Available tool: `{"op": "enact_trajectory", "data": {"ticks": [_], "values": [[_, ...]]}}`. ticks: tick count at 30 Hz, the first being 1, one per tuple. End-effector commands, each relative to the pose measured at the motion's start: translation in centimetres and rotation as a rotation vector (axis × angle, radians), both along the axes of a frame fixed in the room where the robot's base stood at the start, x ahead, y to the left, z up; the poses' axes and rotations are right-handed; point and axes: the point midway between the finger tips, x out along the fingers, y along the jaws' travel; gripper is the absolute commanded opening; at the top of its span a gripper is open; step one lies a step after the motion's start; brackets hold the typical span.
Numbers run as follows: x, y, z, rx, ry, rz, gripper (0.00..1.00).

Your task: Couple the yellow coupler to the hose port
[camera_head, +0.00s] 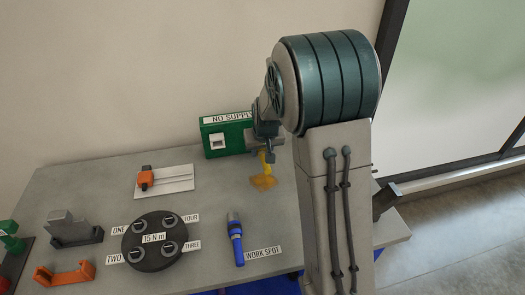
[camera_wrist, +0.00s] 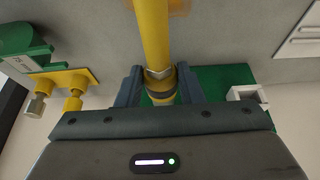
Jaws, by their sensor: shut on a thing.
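The yellow coupler (camera_wrist: 158,76) with its yellow hose (camera_wrist: 152,35) is between the two fingers of my gripper (camera_wrist: 159,88), which is shut on it. In the head view my gripper (camera_head: 269,150) is in front of the right end of the green box (camera_head: 220,138) marked NO SUPPLY. The yellow hose (camera_head: 265,164) hangs below it to an orange-yellow piece (camera_head: 263,182) on the table. In the wrist view the green box (camera_wrist: 210,78) lies behind the coupler. I cannot make out the hose port; the gripper body hides the coupler's far end, so I cannot tell whether they touch.
In the wrist view, a yellow bracket with fittings (camera_wrist: 72,80) is to the left of the gripper. On the table (camera_head: 110,175) are a round socket stand (camera_head: 153,257), a blue tool (camera_head: 235,236) and an orange device (camera_head: 146,178) on a white plate. My arm covers the table's right part.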

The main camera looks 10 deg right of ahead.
Motion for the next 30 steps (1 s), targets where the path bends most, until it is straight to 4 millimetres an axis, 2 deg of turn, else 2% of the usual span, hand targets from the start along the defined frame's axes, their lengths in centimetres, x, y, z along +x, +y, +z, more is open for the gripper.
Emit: {"op": "enact_trajectory", "data": {"ticks": [30], "values": [[2.6,0.0,0.0,0.000,-0.001,0.000,0.05]]}}
